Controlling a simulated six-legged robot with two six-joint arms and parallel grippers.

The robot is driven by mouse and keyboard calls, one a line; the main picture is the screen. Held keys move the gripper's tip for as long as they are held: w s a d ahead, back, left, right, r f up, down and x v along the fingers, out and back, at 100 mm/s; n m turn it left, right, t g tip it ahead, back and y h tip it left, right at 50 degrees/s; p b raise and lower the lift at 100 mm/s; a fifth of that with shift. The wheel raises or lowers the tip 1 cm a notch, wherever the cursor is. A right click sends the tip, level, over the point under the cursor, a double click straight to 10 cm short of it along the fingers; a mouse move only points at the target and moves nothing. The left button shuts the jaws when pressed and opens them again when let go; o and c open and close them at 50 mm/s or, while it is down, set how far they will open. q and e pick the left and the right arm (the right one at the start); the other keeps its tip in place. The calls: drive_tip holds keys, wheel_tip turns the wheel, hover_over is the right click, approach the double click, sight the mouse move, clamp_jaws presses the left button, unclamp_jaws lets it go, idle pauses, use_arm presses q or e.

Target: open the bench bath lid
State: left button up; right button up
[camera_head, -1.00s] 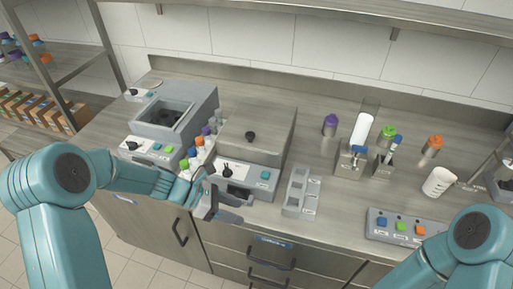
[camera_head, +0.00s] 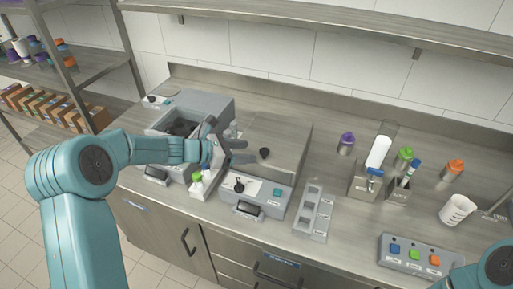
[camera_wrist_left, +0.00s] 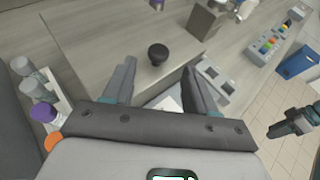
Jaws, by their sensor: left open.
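The bench bath (camera_head: 256,194) is a grey box with a front panel bearing a dial and a green button. Its flat lid (camera_head: 285,140) is shut, with a round black knob (camera_head: 264,152) on top. My left gripper (camera_head: 236,140) is open and empty over the left part of the lid, its fingers pointing toward the knob. In the left wrist view the knob (camera_wrist_left: 158,55) stands beyond the two fingertips, roughly between them and apart from them. What seems to be my right gripper (camera_wrist_left: 294,122) shows at the right edge there; its jaws are unclear.
An open-topped machine (camera_head: 180,115) stands left of the bath. Capped bottles (camera_head: 198,178) in a rack stand between them, close below my left arm. A grey slotted holder (camera_head: 314,210) sits right of the bath. A button panel (camera_head: 412,255) lies at front right.

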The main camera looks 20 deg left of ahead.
sight(262, 150)
use_arm(q)
drive_tip(key=x, duration=0.4)
drive_tip(key=shift+w+d+f+p, duration=0.15)
drive_tip(key=shift+w+d+p, duration=0.05)
drive_tip(key=shift+w+p, duration=0.1)
drive_tip(key=shift+w+d+f, duration=0.1)
drive_tip(key=shift+w+d, duration=0.05)
clamp_jaws()
drive_tip(key=shift+w, duration=0.1)
